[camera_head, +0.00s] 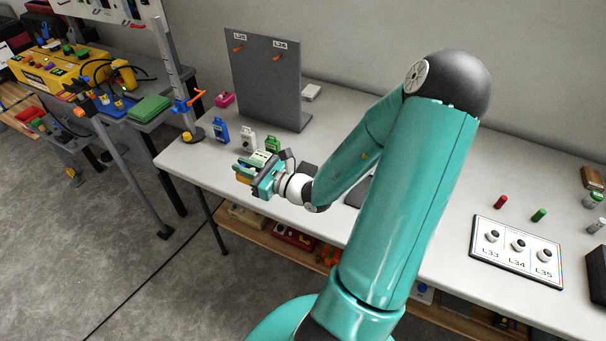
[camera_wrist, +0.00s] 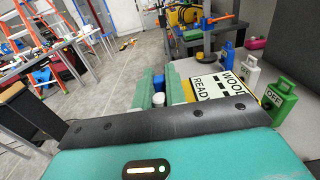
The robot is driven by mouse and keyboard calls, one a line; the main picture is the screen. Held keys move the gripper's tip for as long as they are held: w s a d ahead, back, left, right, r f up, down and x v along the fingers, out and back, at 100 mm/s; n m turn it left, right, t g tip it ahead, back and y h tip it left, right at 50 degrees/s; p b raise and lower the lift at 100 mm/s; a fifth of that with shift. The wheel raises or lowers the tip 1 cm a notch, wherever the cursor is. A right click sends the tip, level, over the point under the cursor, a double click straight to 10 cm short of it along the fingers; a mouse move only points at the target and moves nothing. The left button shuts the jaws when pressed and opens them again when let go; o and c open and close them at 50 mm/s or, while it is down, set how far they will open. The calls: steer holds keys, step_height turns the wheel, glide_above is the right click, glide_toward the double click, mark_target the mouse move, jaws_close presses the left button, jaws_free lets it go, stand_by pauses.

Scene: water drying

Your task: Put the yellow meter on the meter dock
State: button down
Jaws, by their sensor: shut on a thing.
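My gripper (camera_head: 250,170) is at the front left edge of the long grey table (camera_head: 190,160). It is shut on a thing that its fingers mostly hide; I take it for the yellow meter. A yellow strip (camera_wrist: 189,90) shows beside the right-hand finger in the wrist view. Next to it is a pale panel lettered "WOOD READY" (camera_wrist: 222,88); I cannot tell if it belongs to the meter or lies on the table. A blue and white piece (camera_wrist: 158,98) shows between the pale green fingers (camera_wrist: 158,85). I cannot make out the meter dock with certainty.
Blue (camera_head: 220,130), white (camera_head: 247,139) and green (camera_head: 272,145) lock-shaped tags stand behind my gripper. A grey upright board (camera_head: 265,80) with orange pegs is behind them. A slotted stand (camera_head: 170,60) is at the left. A labelled panel (camera_head: 516,249) is at the right.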

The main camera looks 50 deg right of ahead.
steer(key=s, duration=0.1)
steer(key=s+d, duration=0.1)
steer(key=s, duration=0.1)
steer(key=shift+d+r, duration=0.35)
steer(key=shift+r, duration=0.05)
steer(key=d+f, duration=0.3)
steer(key=d, duration=0.1)
steer(key=d+f, duration=0.3)
steer(key=d, duration=0.1)
steer(key=d+f, duration=0.3)
steer(key=d, duration=0.2)
steer(key=shift+w, duration=0.15)
steer(key=shift+d+f, duration=0.25)
steer(key=shift+f, duration=0.65)
steer(key=shift+d+f, duration=0.25)
steer(key=shift+f, duration=0.65)
steer(key=shift+f, duration=0.15)
